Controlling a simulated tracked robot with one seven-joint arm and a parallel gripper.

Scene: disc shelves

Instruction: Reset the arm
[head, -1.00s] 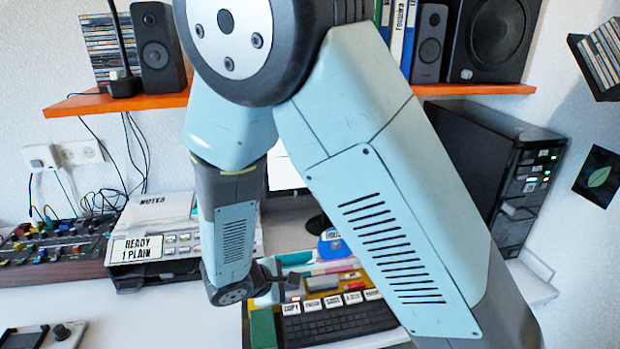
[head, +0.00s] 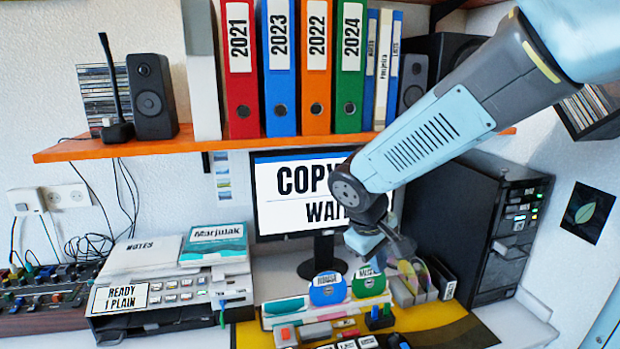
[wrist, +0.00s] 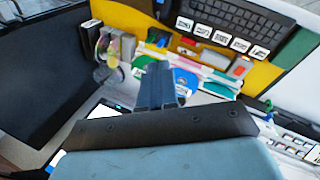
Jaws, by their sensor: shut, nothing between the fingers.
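My arm comes in from the upper right of the head view. My gripper (head: 400,252) hangs in front of the right side of the monitor, over the back of the desk, beside a group of clear sleeves or discs. In the wrist view the fingers of my gripper (wrist: 158,88) lie together, shut and empty. Below them are a blue disc (wrist: 186,80) and a green disc (wrist: 181,94), which also stand upright in the head view. The arm hides part of the monitor screen.
The monitor (head: 278,215) reads "COPY" and "WAI", partly covered. A black tower (head: 470,215) stands to the right. An orange shelf (head: 120,148) holds binders and speakers above. A labelled device (head: 165,300) sits at the left. A keyboard (wrist: 250,20) lies on a yellow mat.

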